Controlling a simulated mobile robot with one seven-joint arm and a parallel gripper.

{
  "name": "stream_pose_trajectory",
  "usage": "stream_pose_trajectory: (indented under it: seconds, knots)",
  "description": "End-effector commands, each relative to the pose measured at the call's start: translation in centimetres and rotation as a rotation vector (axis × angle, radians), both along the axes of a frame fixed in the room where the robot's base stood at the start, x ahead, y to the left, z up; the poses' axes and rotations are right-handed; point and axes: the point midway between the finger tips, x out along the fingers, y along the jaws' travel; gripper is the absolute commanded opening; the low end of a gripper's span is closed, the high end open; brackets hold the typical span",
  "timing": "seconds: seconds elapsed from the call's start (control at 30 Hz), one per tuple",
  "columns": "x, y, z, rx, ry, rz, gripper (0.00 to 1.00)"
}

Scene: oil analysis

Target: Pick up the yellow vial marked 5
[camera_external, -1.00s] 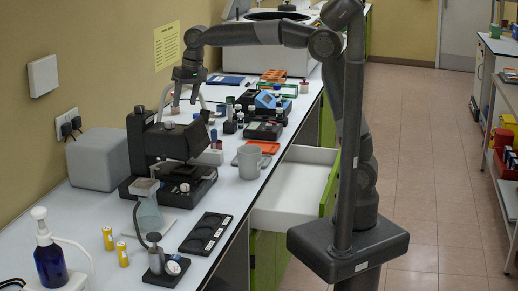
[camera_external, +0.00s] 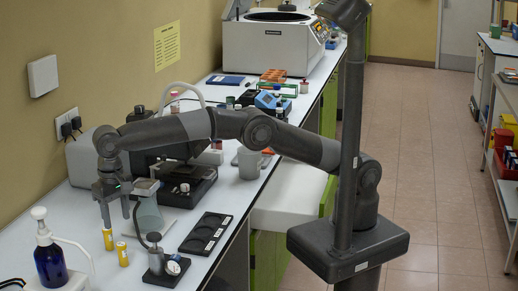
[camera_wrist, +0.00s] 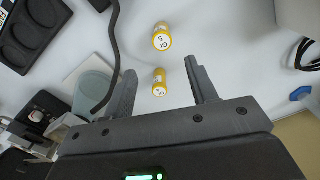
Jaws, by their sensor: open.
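Two yellow vials stand upright on the white bench. In the wrist view, the upper vial (camera_wrist: 161,37) has a white top label that seems to read a 5 under other letters. The lower, smaller-looking vial (camera_wrist: 159,82) has a label too small to read surely. In the external view these appear as the front vial (camera_external: 123,254) and the back vial (camera_external: 108,239). My gripper (camera_external: 115,219) is open, pointing down just above and behind the back vial. In the wrist view the fingers (camera_wrist: 161,66) flank the lower vial with gaps on both sides.
A blue pump bottle (camera_external: 50,262) stands to the left. A small black stand (camera_external: 157,262) with a cable and a black welled tray (camera_external: 207,233) lie to the right. The microscope (camera_external: 185,178) is behind. Bench between the vials and bottle is clear.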

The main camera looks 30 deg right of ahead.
Motion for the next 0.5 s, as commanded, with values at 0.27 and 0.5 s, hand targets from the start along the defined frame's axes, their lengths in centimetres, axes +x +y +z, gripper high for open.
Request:
stream_pose_trajectory:
  seconds: [0.27, 0.5]
  knots:
    - [-0.6, 0.1, -3.8, -0.005, 0.0, 0.002, 0.53]
    - [-0.6, 0.1, -6.0, -0.002, 0.0, 0.002, 0.53]
